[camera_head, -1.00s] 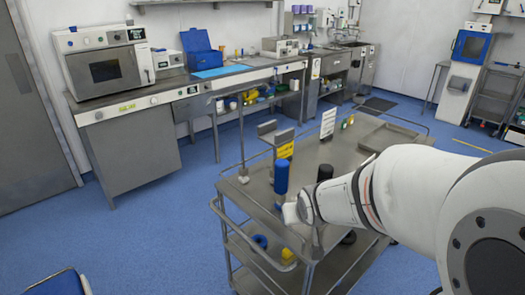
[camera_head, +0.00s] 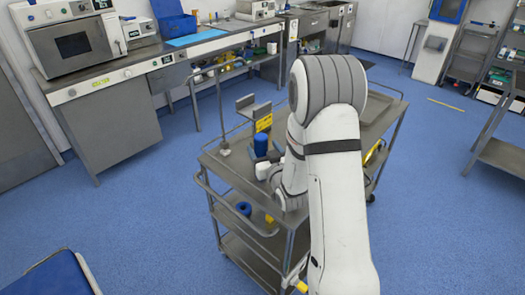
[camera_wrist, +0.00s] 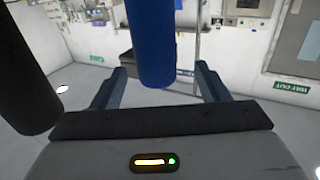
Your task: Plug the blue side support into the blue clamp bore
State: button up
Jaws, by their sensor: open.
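The blue side support (camera_head: 260,145) is an upright blue cylinder on the top of the steel cart. In the wrist view the blue side support (camera_wrist: 151,40) hangs into the picture between the two fingers of my gripper (camera_wrist: 162,70). The fingers are apart, with a gap on each side of the cylinder; whether it lies fully between them in depth I cannot tell. In the head view my arm hides most of the gripper beside the support. I cannot make out the blue clamp bore for certain in any view.
A black cylinder (camera_wrist: 22,75) stands close to the left finger in the wrist view. A grey bracket with a yellow label (camera_head: 263,124) stands behind the support. A blue ring (camera_head: 243,208) lies on the cart's lower shelf. The cart (camera_head: 222,168) has raised rails.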

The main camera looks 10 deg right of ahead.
aim_at(259, 137)
jog(key=w+p, duration=0.1)
jog(key=w, duration=0.1)
jog(key=w+p, duration=0.2)
jog(key=w, duration=0.1)
jog(key=shift+w+a+r, duration=0.2)
jog(key=shift+w, duration=0.1)
jog(key=shift+w+a, duration=0.1)
jog(key=shift+w, duration=0.2)
jog(key=shift+c, duration=0.2)
jog(key=c, duration=1.4)
jog(key=shift+r+b, duration=1.2)
jog(key=shift+r, duration=3.75)
